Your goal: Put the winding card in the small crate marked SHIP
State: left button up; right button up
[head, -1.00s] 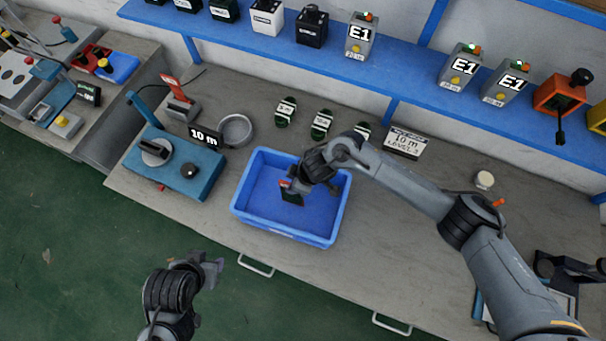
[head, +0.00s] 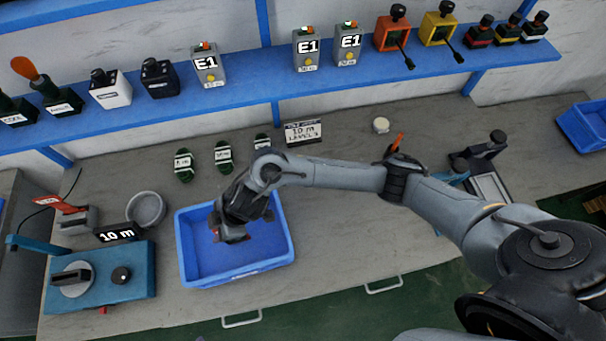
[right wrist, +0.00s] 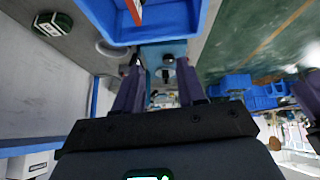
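A small blue crate (head: 187,262) stands on the bench. Its front marking is too small to read. My right gripper (head: 230,238) is inside or just above it, pointing down. In the right wrist view its two fingers (right wrist: 160,85) are apart with nothing seen between them. There, the crate (right wrist: 185,22) is at the top, and an orange-and-white piece (right wrist: 134,10) shows inside it. I cannot tell for sure whether this is the winding card; my gripper hides much of the crate's inside in the head view. My left gripper is out of view.
A teal winder (head: 125,265) with a 10 m display (head: 119,233) and a grey round dish (head: 146,208) are left of the crate. Several dark green labelled pieces (head: 223,157) and a 10 m LEVEL 3 sign (head: 303,132) lie behind. Another blue crate (head: 590,125) is far right.

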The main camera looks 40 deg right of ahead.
jog(key=s+d+m+h, duration=0.5)
jog(key=s+d+m, duration=0.6)
jog(key=s+d, duration=0.8)
jog(key=d, duration=0.4)
jog(key=shift+f+m+h, duration=0.2)
jog(key=shift+m+h, duration=0.1)
